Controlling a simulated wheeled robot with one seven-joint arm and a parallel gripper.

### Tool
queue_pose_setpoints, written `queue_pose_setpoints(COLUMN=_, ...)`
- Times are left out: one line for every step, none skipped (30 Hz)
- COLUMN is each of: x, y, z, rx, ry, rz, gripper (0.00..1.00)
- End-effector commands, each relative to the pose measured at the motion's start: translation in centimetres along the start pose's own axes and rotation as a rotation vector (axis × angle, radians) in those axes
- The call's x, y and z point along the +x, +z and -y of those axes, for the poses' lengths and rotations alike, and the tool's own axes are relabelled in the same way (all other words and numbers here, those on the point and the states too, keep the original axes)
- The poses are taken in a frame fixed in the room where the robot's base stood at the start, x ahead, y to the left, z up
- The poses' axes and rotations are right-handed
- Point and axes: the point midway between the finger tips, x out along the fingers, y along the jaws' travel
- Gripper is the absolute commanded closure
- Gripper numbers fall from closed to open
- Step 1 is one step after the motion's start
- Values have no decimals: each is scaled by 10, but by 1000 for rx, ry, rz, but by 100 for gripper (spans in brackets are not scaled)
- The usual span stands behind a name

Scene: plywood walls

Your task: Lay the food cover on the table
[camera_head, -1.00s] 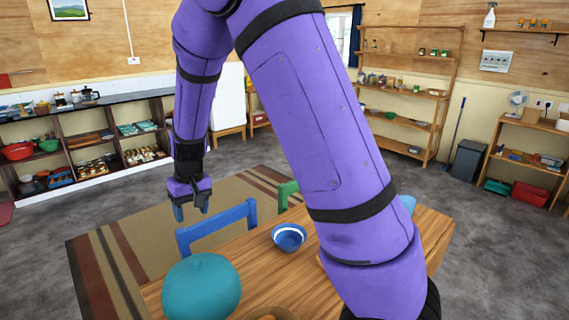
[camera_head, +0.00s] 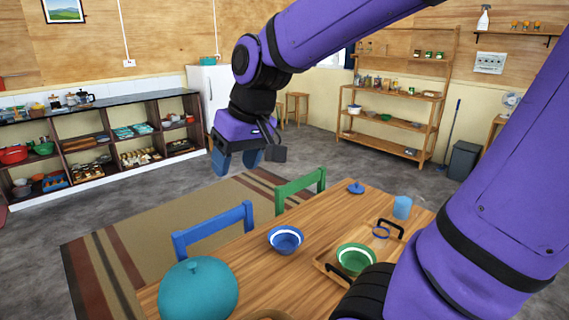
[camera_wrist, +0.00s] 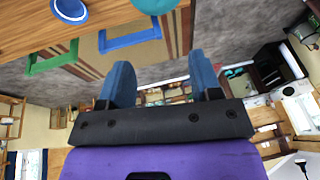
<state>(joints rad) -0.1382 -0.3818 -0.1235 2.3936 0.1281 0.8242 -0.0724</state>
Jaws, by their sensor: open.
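The food cover is a teal dome with a small knob on top (camera_head: 198,289). It sits at the near left end of the wooden table (camera_head: 250,258). Its edge also shows at the top of the wrist view (camera_wrist: 154,5). My gripper (camera_head: 236,162) is open and empty, raised above the blue chair and the far side of the table, apart from the cover. Its two blue fingers stand apart in the wrist view (camera_wrist: 160,85).
A blue and white bowl (camera_head: 286,239) stands right of the cover. A wooden tray (camera_head: 322,266) holds a green bowl (camera_head: 356,258). A blue cup (camera_head: 402,207) and a small blue lid (camera_head: 356,187) stand farther back. A blue chair (camera_head: 213,229) and green chair (camera_head: 300,189) line the far edge.

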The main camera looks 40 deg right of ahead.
Motion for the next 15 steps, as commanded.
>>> queue_pose_setpoints(x=-10, y=10, z=-1, rx=-2, ry=9, rz=-20, gripper=42)
queue_pose_setpoints(x=-14, y=16, z=-2, rx=-2, ry=15, rz=-30, gripper=42)
queue_pose_setpoints(x=-20, y=23, z=-2, rx=-5, ry=23, rz=-43, gripper=42)
queue_pose_setpoints(x=-25, y=29, z=-3, rx=-7, ry=31, rz=-52, gripper=42)
queue_pose_setpoints(x=-28, y=35, z=-3, rx=-8, ry=38, rz=-60, gripper=42)
queue_pose_setpoints(x=-33, y=43, z=-4, rx=-10, ry=48, rz=-73, gripper=42)
queue_pose_setpoints(x=-37, y=49, z=-4, rx=-12, ry=56, rz=-82, gripper=42)
queue_pose_setpoints(x=-40, y=54, z=-5, rx=-12, ry=65, rz=-92, gripper=42)
queue_pose_setpoints(x=-44, y=62, z=-6, rx=-12, ry=76, rz=-103, gripper=42)
queue_pose_setpoints(x=-47, y=67, z=-6, rx=-14, ry=84, rz=-111, gripper=42)
queue_pose_setpoints(x=-49, y=72, z=-6, rx=-15, ry=92, rz=-118, gripper=42)
queue_pose_setpoints(x=-51, y=78, z=-7, rx=-16, ry=103, rz=-126, gripper=42)
queue_pose_setpoints(x=-53, y=82, z=-7, rx=-15, ry=110, rz=-132, gripper=42)
queue_pose_setpoints(x=-54, y=85, z=-7, rx=-15, ry=116, rz=-138, gripper=42)
queue_pose_setpoints(x=-56, y=89, z=-7, rx=-16, ry=123, rz=-144, gripper=42)
